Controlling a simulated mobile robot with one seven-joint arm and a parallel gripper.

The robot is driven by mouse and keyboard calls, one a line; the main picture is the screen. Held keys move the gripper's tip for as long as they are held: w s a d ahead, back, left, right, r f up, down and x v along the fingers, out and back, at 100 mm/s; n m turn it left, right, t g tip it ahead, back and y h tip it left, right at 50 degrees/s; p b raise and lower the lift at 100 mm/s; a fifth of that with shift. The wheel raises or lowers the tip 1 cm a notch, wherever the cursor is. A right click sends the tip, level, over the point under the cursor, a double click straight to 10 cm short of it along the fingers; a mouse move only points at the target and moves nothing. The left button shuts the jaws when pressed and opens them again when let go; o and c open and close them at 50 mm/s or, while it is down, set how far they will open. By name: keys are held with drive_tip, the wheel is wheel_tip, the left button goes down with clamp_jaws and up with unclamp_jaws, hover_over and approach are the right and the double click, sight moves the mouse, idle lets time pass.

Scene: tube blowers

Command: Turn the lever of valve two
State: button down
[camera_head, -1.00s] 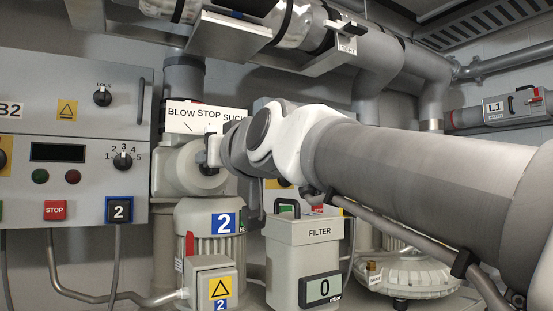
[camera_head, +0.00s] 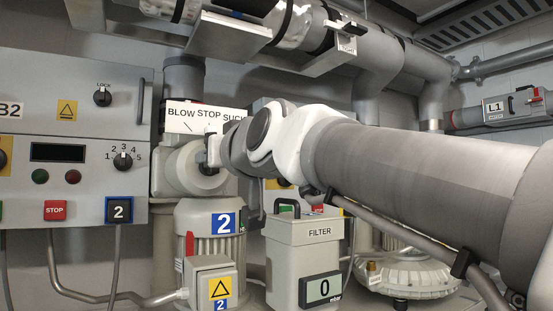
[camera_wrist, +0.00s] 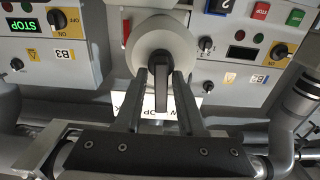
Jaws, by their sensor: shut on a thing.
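Valve two (camera_head: 180,172) is the pale round body above the blower motor marked 2 (camera_head: 207,222). Its white sign (camera_head: 190,115) reads BLOW STOP SUCK. In the wrist view the valve's round face (camera_wrist: 163,43) is at top centre, and the black lever (camera_wrist: 161,88) points straight down the picture from its hub, towards the partly hidden sign. My gripper (camera_wrist: 161,84) is shut on the lever, with one dark finger on each side of it. In the head view my wrist covers most of the lever and the fingers.
A control panel (camera_head: 75,180) with a knob and buttons stands left of the valve. A switch box (camera_head: 209,283) and a FILTER box (camera_head: 305,262) reading 0 stand below. Large pipes (camera_head: 375,65) run overhead, and my arm spans the right side.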

drive_tip(key=shift+f, duration=0.4)
drive_tip(key=c, duration=0.8)
unclamp_jaws()
drive_tip(key=shift+r, duration=0.15)
drive_tip(key=b+v, duration=0.3)
drive_tip(key=v, duration=1.4)
drive_tip(key=shift+s+d+b, duration=0.15)
drive_tip(key=shift+d+b, duration=0.05)
drive_tip(key=shift+b, duration=0.15)
drive_tip(key=w+d+f+m+g+h, duration=0.1)
drive_tip(key=d+f+g+h, duration=0.15)
drive_tip(key=f, duration=0.65)
drive_tip(key=w+d+f+m+g+h, duration=0.1)
drive_tip(key=d+f+h, duration=0.15)
drive_tip(key=f, duration=0.55)
drive_tip(key=w+d+f+m+g+h, duration=0.15)
drive_tip(key=d+f, duration=0.25)
drive_tip(key=f, duration=0.5)
drive_tip(key=s+d+f+m+g+h, duration=0.1)
drive_tip(key=s+d+f+g, duration=0.1)
drive_tip(key=f, duration=0.7)
drive_tip(key=s+d+f+m+g+h, duration=0.1)
drive_tip(key=s+d+f, duration=0.4)
drive_tip(key=f, duration=0.5)
drive_tip(key=shift+s+d+m+g+h, duration=0.35)
drive_tip(key=shift+s+g, duration=0.4)
drive_tip(key=shift+g, duration=0.15)
